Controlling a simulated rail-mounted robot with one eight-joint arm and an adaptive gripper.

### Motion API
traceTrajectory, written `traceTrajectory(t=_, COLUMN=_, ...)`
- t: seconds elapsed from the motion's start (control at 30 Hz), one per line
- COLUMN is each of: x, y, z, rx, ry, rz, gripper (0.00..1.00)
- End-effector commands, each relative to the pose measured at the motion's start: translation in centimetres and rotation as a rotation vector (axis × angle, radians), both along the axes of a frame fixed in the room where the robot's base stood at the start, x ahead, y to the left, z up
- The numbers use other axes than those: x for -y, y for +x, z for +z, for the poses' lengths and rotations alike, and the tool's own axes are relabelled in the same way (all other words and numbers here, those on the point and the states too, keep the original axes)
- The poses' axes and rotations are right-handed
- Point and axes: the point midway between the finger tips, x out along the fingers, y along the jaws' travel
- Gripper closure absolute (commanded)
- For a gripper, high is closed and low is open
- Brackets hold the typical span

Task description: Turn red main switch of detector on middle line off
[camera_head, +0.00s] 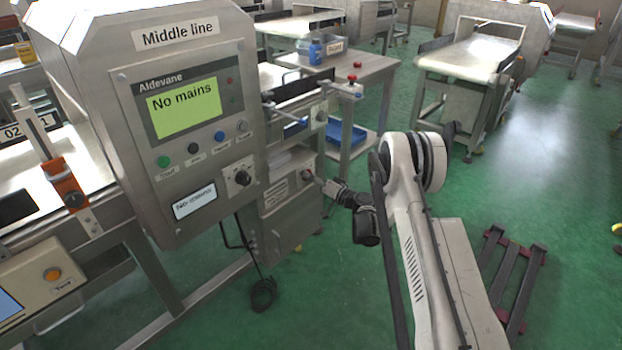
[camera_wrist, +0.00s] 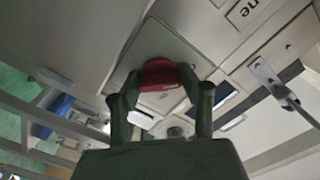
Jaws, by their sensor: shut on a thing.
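The detector (camera_head: 190,60) labelled "Middle line" stands at the left in the head view, its green screen (camera_head: 184,108) reading "No mains". My gripper (camera_head: 316,181) is at the lower cabinet (camera_head: 288,222) to the right of the detector panel. In the wrist view a round red switch (camera_wrist: 160,74) sits on a light grey plate (camera_wrist: 187,48), between the two fingers of my gripper (camera_wrist: 159,95). The fingers are shut on it from both sides. In the head view my gripper largely hides the switch, and its exact angle cannot be read.
A row of coloured buttons (camera_head: 192,148) and a black knob (camera_head: 243,178) are on the detector panel. A side table (camera_head: 375,68) with a blue bottle (camera_head: 315,50) stands behind. A dark pallet (camera_head: 512,275) lies at the right. Green floor is open beyond my arm.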

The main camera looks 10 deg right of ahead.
Motion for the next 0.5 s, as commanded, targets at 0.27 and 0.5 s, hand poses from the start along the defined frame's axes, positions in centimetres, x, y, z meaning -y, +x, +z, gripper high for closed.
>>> traceTrajectory(t=0.27, x=0.03, y=-0.01, z=-0.01, rx=0.0, ry=0.0, rz=0.0, gripper=0.43)
traceTrajectory(t=0.5, x=0.14, y=-0.15, z=0.0, rx=0.0, ry=0.0, rz=0.0, gripper=0.43)
